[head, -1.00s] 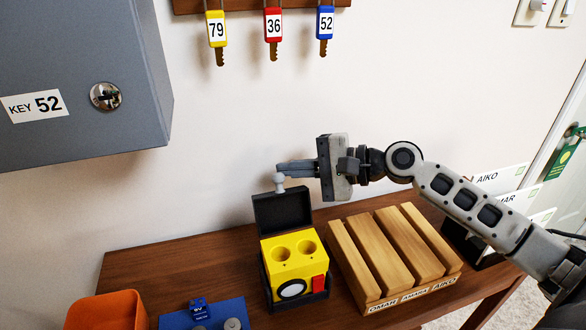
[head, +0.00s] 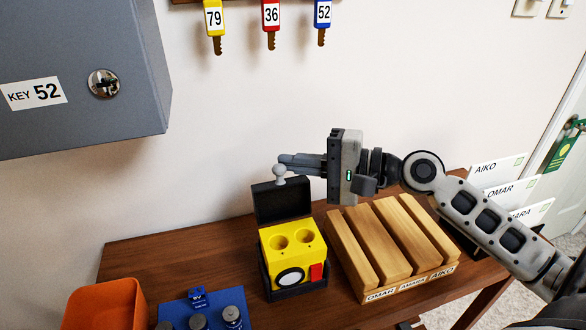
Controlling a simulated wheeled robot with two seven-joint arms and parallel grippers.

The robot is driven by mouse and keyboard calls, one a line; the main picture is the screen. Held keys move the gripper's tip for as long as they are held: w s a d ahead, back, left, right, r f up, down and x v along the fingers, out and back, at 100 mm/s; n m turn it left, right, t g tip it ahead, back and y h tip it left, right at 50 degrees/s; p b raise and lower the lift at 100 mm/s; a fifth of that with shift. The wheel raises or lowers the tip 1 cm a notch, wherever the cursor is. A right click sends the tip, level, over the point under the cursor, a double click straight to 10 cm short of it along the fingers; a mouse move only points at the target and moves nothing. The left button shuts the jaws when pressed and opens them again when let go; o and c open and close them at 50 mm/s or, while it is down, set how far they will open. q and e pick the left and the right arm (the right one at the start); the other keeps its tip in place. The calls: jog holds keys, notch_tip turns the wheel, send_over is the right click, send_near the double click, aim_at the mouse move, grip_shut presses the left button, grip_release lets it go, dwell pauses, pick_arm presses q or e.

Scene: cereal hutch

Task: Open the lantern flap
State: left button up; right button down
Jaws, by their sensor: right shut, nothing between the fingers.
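The yellow lantern (head: 283,244) sits in a black case on the wooden table, with two round empty wells in its top, a white lens and a red part on its front. Its black flap (head: 282,203) stands raised at the back, with a grey knob (head: 279,171) at its upper edge. My right gripper (head: 284,160) is shut and empty, with its fingertips right by the knob; whether they touch it I cannot tell. My left gripper is not in view.
A slatted wooden rack (head: 372,242) with name labels stands right of the lantern. A blue tray (head: 178,312) with batteries and an orange bin (head: 104,306) are at left. A grey key box (head: 75,75) and hanging keys (head: 269,25) are on the wall.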

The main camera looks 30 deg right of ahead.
jog(key=shift+s+n, duration=0.15)
jog(key=shift+n, duration=0.15)
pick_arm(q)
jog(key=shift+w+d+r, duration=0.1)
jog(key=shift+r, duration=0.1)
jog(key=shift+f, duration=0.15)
pick_arm(e)
jog(key=shift+s, duration=0.1)
jog(key=shift+s+d, duration=0.25)
pick_arm(q)
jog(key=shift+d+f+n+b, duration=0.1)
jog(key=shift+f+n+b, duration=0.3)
jog(key=shift+b, duration=0.7)
pick_arm(e)
jog(key=v, duration=1.5)
jog(key=shift+f, duration=0.2)
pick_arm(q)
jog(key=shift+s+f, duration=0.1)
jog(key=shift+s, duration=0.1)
pick_arm(e)
jog(key=shift+s, duration=0.1)
